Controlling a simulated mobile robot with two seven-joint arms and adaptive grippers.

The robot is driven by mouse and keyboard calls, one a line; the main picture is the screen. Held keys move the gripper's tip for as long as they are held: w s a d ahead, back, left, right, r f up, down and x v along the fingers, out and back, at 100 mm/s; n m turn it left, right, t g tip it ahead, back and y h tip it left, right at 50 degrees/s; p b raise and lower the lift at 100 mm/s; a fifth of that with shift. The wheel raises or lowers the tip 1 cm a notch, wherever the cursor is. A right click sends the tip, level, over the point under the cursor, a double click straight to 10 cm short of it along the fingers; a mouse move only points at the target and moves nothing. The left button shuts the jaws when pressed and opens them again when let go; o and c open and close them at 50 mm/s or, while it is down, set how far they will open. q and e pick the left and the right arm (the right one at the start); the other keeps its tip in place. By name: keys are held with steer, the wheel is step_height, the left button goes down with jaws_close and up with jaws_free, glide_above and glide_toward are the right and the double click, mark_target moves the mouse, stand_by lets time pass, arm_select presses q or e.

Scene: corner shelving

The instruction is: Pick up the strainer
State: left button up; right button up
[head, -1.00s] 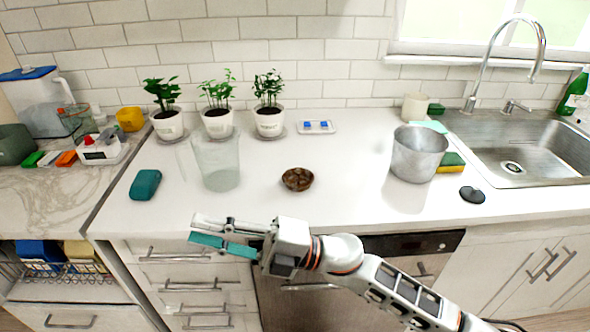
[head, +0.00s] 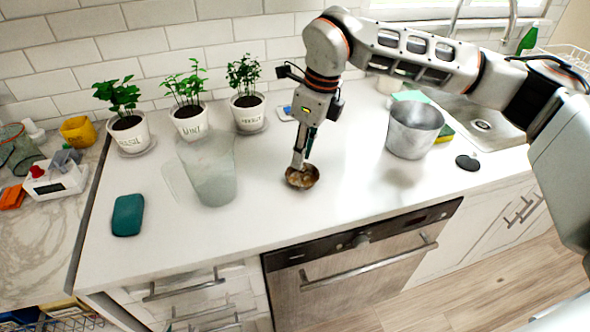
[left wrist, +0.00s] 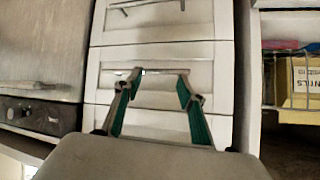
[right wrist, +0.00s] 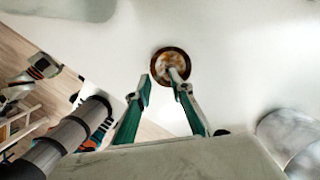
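A small round brown bowl (head: 302,181) with pale brown contents sits on the white counter; it also shows in the right wrist view (right wrist: 170,56). No strainer is clearly recognisable; a dark mesh-like thing with an orange rim (head: 18,150), cut by the left edge, may be one. My right gripper (head: 303,160) points down at the bowl. In the right wrist view its fingers (right wrist: 161,78) are apart, one tip overlapping the bowl's inside and the other left of its rim. Contact is unclear. My left gripper (left wrist: 160,74) is open and empty, facing drawer fronts.
A clear glass container (head: 208,170) stands left of the bowl, a metal pot (head: 414,130) to its right. Several potted plants (head: 190,118) line the wall. A teal object (head: 128,215) and a black disc (head: 467,162) lie on the counter. Counter space before the bowl is free.

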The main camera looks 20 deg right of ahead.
mark_target(303, 169)
steer(key=f, duration=0.2)
steer(key=w+f, duration=0.1)
steer(key=f, duration=0.1)
steer(key=f+p, duration=0.1)
steer(key=f, duration=0.1)
steer(key=shift+w+d+f, duration=0.3)
steer(key=shift+c, duration=0.3)
jaws_close()
